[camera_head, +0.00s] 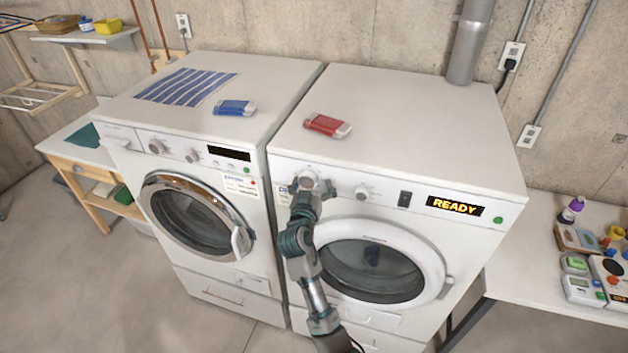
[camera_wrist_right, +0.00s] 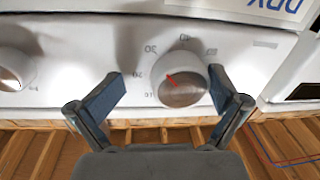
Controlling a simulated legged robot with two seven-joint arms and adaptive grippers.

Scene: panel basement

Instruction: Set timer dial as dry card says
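The timer dial (camera_head: 308,179) is a round white knob at the left of the right machine's front panel. In the right wrist view the dial (camera_wrist_right: 183,80) has a red pointer mark toward its left side and small printed numbers around it, hard to read. My right gripper (camera_head: 308,187) is at the dial. In the right wrist view its fingers (camera_wrist_right: 168,92) are apart on either side of the dial, with visible gaps. The dry card (camera_wrist_right: 280,8) shows only partly, its lettering inverted; in the head view the card (camera_head: 284,193) is mostly hidden by my gripper. My left gripper is out of view.
A second knob (camera_head: 362,192), a black switch (camera_head: 405,199) and a lit READY display (camera_head: 455,206) sit right of the dial. The left machine (camera_head: 205,190) stands close beside. A table (camera_head: 540,285) with small items is at right.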

